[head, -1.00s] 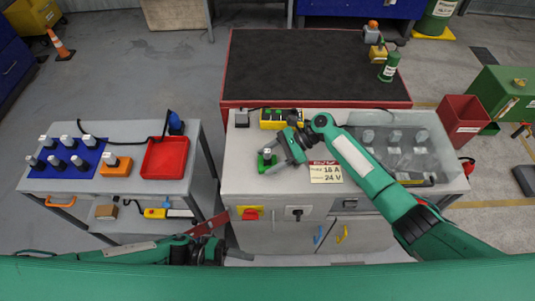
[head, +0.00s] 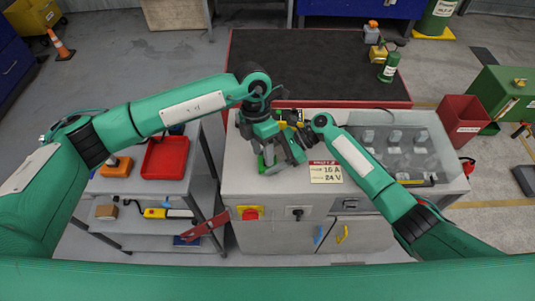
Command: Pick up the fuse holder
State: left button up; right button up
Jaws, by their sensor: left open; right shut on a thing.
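A small green piece (head: 262,164), which I take for the fuse holder, is at the left front of the grey cabinet top. It is largely hidden by my grippers. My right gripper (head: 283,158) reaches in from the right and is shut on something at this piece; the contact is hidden. My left gripper (head: 268,150) is open, pointing down just above the green piece, close beside the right gripper. Whether its fingers touch the piece cannot be told.
A sign (head: 325,172) lies right of the grippers, near a clear-covered box (head: 395,150). A yellow tray (head: 292,114) is close behind them. A red tray (head: 165,158) and an orange block (head: 115,167) sit on the left cart. The dark mat (head: 315,65) behind is mostly bare.

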pick_arm(q)
jog(key=w+d+r+t+y, duration=0.1)
jog(key=w+r+t, duration=0.2)
jog(key=w+r, duration=0.3)
jog(key=f, duration=0.5)
jog(key=shift+s+d+f, duration=0.2)
jog(key=shift+d+f, duration=0.05)
jog(key=shift+f, duration=0.15)
jog(key=shift+s+f, duration=0.15)
jog(key=shift+f, duration=1.25)
jog(key=shift+s+f, duration=0.15)
jog(key=shift+f, duration=1.2)
grip_shut()
